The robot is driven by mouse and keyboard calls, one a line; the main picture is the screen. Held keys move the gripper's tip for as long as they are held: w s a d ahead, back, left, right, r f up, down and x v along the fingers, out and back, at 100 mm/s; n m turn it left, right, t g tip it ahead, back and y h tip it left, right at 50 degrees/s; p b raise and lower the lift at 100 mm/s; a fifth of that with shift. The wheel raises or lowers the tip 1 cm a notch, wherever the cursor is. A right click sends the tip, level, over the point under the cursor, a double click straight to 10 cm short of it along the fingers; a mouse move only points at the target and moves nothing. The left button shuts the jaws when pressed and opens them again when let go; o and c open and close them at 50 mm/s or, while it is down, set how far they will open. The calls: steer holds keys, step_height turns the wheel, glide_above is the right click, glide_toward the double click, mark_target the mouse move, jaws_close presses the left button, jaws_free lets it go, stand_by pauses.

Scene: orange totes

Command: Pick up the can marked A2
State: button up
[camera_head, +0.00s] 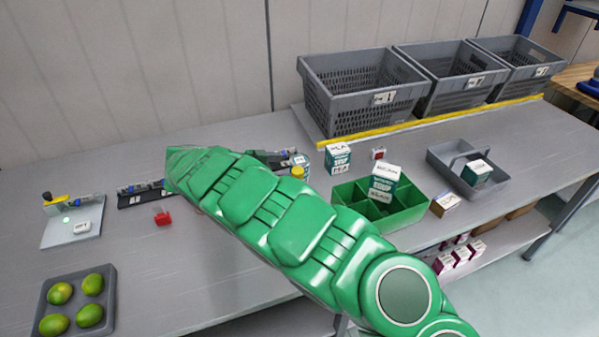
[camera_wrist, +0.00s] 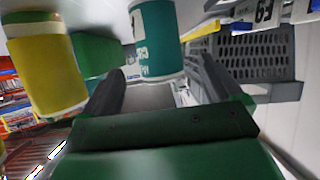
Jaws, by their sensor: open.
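In the wrist view a teal can (camera_wrist: 157,38) with white markings shows ahead of my gripper (camera_wrist: 160,68), in line with the space between the fingers. The markings are too small to read as A2 for sure. My gripper is open, with one dark finger at left and one at right, and nothing is held.
Grey crates (camera_head: 338,95) stand along the back right. A green divided box (camera_head: 405,213) with a stacked carton lies right of my arm, and a grey caddy (camera_head: 448,160) is beyond it. A tray of green fruit (camera_head: 110,310) is at front left.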

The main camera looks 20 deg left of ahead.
mark_target(298, 159)
steer(key=shift+x, duration=3.25)
steer(key=shift+r, duration=0.1)
steer(key=c, duration=1.3)
